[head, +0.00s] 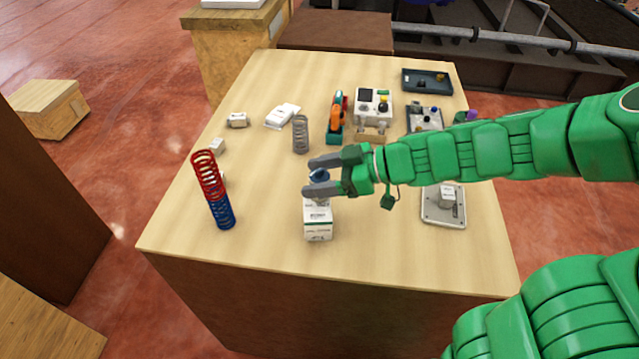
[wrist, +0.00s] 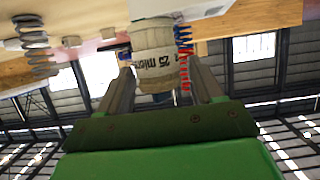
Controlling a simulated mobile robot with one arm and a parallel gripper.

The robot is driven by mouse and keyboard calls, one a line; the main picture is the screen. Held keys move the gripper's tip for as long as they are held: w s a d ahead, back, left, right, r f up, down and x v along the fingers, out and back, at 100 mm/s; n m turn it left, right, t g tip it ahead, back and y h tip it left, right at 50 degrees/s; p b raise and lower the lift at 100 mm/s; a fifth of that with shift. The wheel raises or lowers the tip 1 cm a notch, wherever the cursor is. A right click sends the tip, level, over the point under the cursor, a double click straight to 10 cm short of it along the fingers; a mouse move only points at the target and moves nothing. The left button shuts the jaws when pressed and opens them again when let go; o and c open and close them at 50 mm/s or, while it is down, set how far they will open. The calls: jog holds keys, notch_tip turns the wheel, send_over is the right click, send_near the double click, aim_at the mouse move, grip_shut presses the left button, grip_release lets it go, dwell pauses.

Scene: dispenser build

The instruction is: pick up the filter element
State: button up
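The filter element is a pale cylinder with dark "25 micron" lettering (wrist: 153,50) in the wrist view. It stands between the two fingers of my gripper (wrist: 162,75), with a visible gap on the right finger's side. In the head view its dark bluish top (head: 320,175) shows between the fingertips of my gripper (head: 312,176), and its lower part is mostly hidden by the near finger. The gripper is open around it. A white box with green print (head: 318,222) is right in front of it; I cannot tell whether they touch.
A red and blue spring (head: 213,190) stands to the left, a grey spring (head: 300,134) behind. A grey plate with a small block (head: 443,207) lies to the right. An orange and teal tool (head: 337,118) and a control box (head: 373,105) stand further back. The table's front left is clear.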

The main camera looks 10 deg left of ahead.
jog(key=c, duration=1)
